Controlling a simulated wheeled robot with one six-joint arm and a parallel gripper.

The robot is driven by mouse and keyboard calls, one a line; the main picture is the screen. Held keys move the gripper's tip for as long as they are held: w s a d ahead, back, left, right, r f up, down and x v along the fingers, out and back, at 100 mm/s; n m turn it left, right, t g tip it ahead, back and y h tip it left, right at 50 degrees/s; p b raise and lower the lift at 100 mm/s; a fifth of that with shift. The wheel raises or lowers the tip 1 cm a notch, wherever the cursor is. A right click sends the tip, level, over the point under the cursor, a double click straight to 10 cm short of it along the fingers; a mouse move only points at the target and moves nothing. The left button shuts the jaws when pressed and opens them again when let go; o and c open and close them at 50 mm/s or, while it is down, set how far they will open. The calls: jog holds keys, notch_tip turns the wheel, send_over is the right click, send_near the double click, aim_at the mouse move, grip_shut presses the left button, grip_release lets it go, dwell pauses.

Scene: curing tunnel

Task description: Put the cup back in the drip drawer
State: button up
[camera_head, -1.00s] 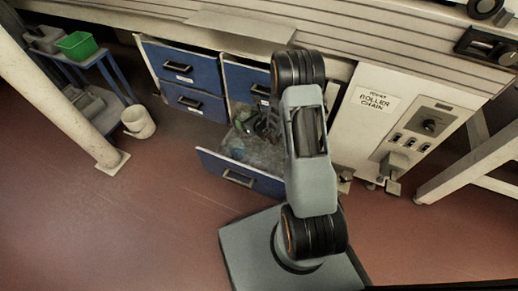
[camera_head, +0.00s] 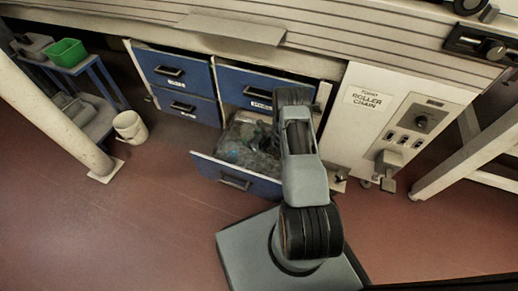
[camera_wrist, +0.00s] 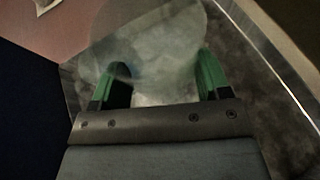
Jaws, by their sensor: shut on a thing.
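The open drip drawer (camera_head: 236,180) is a blue-fronted lower drawer, pulled out under the bench, with a grey, cluttered-looking inside. My gripper (camera_wrist: 162,66) has green-sided fingers and is shut on the cup (camera_wrist: 150,28), a pale, see-through, round thing, in the wrist view. The fingers sit on either side of the cup. The grey drawer inside and a pale drawer edge show behind and to the right of it. In the head view my arm reaches down over the drawer and largely hides the gripper; I cannot make out the cup there, nor whether it touches the drawer floor.
A blue upper drawer (camera_head: 245,85) is just above the open one. Shut blue drawers (camera_head: 170,70) are to the left. A roller chain control panel (camera_head: 385,125) stands to the right. A white bucket (camera_head: 130,126) and a green bin (camera_head: 67,52) are at the left. The red floor in front is open.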

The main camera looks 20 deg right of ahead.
jog(key=d+f, duration=0.1)
jog(key=d+f+b, duration=0.1)
jog(key=f, duration=0.1)
jog(key=d+f+b, duration=0.1)
jog(key=d+f, duration=0.1)
jog(key=shift+f, duration=0.15)
jog(key=shift+d+f+b, duration=0.1)
jog(key=shift+f+b, duration=0.7)
jog(key=shift+f, duration=0.8)
jog(key=shift+f, duration=0.2)
jog(key=o, duration=1)
jog(key=shift+r, duration=0.15)
